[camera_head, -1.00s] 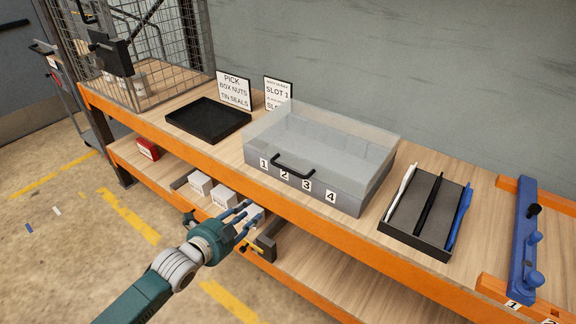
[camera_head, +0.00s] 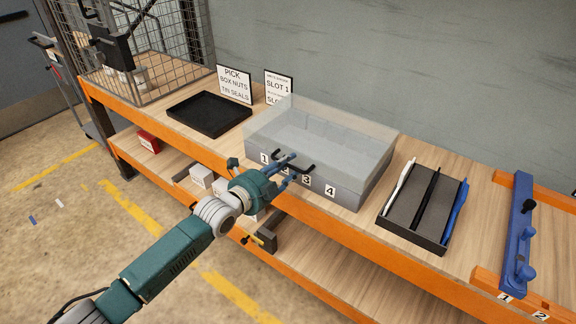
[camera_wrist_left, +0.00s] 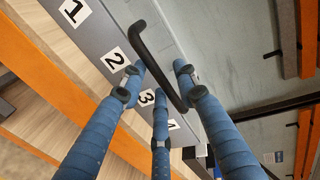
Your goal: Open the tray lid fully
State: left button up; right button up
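The tray (camera_head: 340,188) is a grey box with labels 1 to 4 on its front. Its clear lid (camera_head: 330,135) lies shut over it. A black bar handle (camera_head: 305,166) sits on the front; it also shows in the left wrist view (camera_wrist_left: 155,50). My right gripper is not in view.
A black empty tray (camera_head: 210,112) lies left of the box. A black pen tray (camera_head: 424,205) and a blue pegged rack (camera_head: 520,232) stand to the right. Two signs (camera_head: 234,83) stand behind. The orange bench edge (camera_head: 330,220) runs in front. A wire cage is at the far left.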

pick_arm(q)
jog(key=shift+w+d+f, duration=0.1)
jog(key=shift+w+d, duration=0.05)
grip_shut()
